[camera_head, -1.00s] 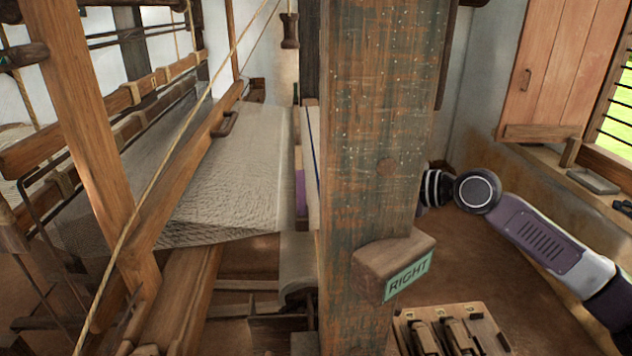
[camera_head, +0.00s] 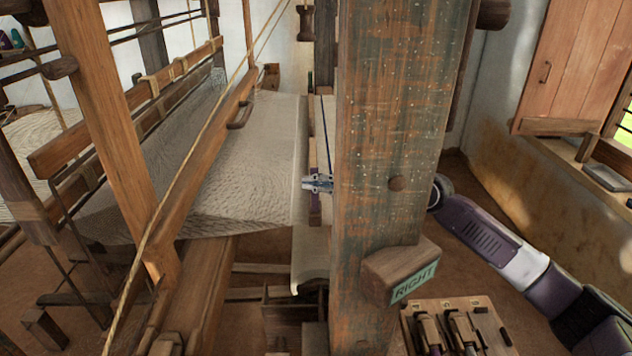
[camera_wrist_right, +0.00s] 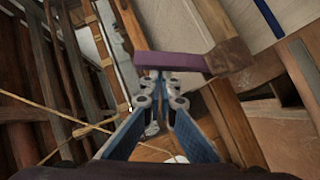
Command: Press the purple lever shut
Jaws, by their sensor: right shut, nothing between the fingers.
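The purple lever (camera_wrist_right: 175,63) is a flat bar fixed at a dark wooden block; it lies across the upper middle of the right wrist view. In the head view a small part of it (camera_head: 314,209) shows left of the big post. My right gripper (camera_head: 310,183) pokes out from behind that post, shut and empty, right at the lever. In the wrist view the right gripper's fingertips (camera_wrist_right: 160,80) are together just below the bar; I cannot tell whether they touch it. My left gripper is out of view.
A slanting rope (camera_head: 185,165) crosses the loom. A wooden tool tray (camera_head: 490,308) stands at lower right.

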